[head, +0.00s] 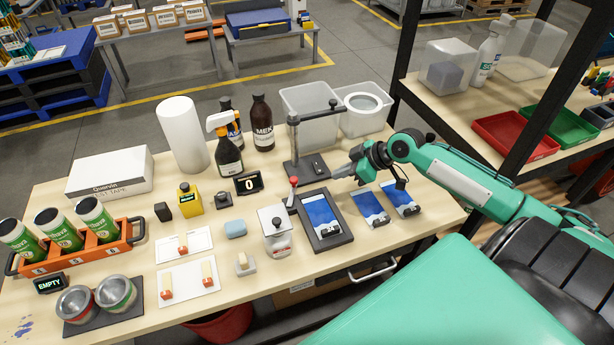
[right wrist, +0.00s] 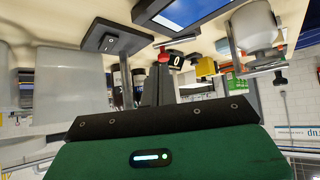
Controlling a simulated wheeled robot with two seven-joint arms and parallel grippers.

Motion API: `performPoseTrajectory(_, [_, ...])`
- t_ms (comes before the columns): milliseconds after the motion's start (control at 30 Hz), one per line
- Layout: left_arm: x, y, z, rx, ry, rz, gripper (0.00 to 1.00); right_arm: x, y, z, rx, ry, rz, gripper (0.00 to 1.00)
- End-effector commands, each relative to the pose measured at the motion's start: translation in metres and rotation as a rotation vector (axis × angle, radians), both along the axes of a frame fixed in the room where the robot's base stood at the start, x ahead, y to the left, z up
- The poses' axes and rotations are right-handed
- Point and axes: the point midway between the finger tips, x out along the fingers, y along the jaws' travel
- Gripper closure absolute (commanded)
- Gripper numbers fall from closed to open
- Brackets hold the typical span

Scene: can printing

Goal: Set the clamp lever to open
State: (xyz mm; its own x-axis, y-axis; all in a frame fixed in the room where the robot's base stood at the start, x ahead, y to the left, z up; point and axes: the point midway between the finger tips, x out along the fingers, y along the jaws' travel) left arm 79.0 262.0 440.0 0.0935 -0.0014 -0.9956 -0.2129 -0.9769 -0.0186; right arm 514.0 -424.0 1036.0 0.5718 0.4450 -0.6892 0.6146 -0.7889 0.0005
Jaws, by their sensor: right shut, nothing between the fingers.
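The clamp lever (head: 291,191) is a short dark stem with a red knob, standing nearly upright at the left back corner of a dark frame (head: 346,235) that holds a blue printed sheet. Its red knob (right wrist: 163,56) also shows in the right wrist view, just beyond the fingertips. My right gripper (head: 337,173) is shut and empty, reaching in from the right behind the frame. Its fingertips point left toward the knob and look apart from it in the head view. The right wrist view shows the dark fingers (right wrist: 158,75) together. My left gripper is not in view.
A dark post stand (head: 308,172) rises just behind my right gripper. A spray bottle (head: 229,155) and a brown bottle (head: 262,122) stand behind.

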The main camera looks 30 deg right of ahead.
Motion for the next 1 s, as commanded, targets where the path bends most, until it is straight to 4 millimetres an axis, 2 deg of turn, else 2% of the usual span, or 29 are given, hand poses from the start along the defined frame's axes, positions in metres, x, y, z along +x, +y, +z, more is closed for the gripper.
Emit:
performPoseTrajectory(400, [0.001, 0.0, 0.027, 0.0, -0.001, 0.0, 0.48, 0.042, 0.033, -0.045, 0.005, -0.001, -0.002, 1.0])
performPoseTrajectory(700, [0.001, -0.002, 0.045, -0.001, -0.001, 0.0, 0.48, 0.067, 0.052, -0.052, 0.002, 0.0, -0.001, 1.0])
performPoseTrajectory(1000, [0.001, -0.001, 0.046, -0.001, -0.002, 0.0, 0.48, 0.071, 0.056, -0.055, -0.001, 0.0, -0.001, 1.0])
